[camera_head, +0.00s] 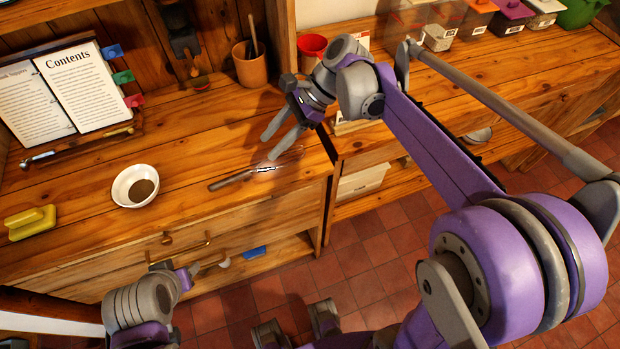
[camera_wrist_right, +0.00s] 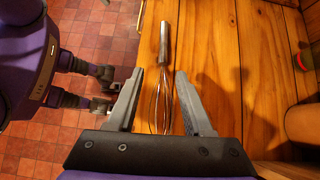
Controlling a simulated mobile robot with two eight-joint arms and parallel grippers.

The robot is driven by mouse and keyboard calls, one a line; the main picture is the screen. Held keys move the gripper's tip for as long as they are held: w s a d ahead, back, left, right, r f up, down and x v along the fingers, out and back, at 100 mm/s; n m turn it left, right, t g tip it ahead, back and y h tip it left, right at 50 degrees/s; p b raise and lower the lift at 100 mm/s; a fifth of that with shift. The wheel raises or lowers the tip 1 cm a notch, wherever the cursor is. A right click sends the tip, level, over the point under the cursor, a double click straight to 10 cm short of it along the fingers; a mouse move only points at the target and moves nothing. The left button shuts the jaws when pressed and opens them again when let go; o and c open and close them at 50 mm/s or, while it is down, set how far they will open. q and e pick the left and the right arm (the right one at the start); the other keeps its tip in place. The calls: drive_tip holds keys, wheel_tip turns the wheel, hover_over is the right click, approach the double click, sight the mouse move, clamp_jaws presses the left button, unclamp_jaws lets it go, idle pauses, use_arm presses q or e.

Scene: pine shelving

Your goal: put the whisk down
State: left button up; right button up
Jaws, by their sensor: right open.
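The whisk (camera_head: 250,172) has a grey handle and thin wire loops. It appears to lie flat on the wooden counter near its front right corner, handle to the left in the head view. My right gripper (camera_head: 271,143) is open just above and behind the wire end. In the right wrist view the whisk (camera_wrist_right: 163,72) runs lengthwise between the two spread fingers, its wires between the tips with gaps on both sides. Part of my left arm shows at the lower left of the head view; its fingers cannot be made out clearly.
A white bowl (camera_head: 135,186) with dark contents and a yellow object (camera_head: 32,222) stand on the counter at left. An open book (camera_head: 78,85) leans behind them. A terracotta pot (camera_head: 250,64) stands at the back, a red cup (camera_head: 312,46) beyond. Bare wood lies between bowl and whisk.

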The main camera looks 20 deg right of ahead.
drive_tip(key=s+d+f+n+t+h, duration=0.2)
drive_tip(key=s+d+f+n+h, duration=0.2)
drive_tip(key=s+n, duration=0.4)
drive_tip(key=s+d+f+n+t+h, duration=0.3)
drive_tip(key=s+d+f+n+h, duration=0.1)
drive_tip(key=s+f+n, duration=0.3)
drive_tip(key=s+n+h, duration=0.1)
drive_tip(key=n, duration=0.1)
drive_tip(key=shift+s+d+f+n+t, duration=0.15)
drive_tip(key=shift+s+d+n+t, duration=0.15)
drive_tip(key=shift+s+d, duration=0.05)
drive_tip(key=shift+w+r+p, duration=0.2)
drive_tip(key=shift+r+p, duration=0.25)
drive_tip(key=shift+r, duration=0.1)
drive_tip(key=shift+w+r+p, duration=0.15)
drive_tip(key=shift+r+p, duration=0.25)
drive_tip(key=shift+r, duration=0.15)
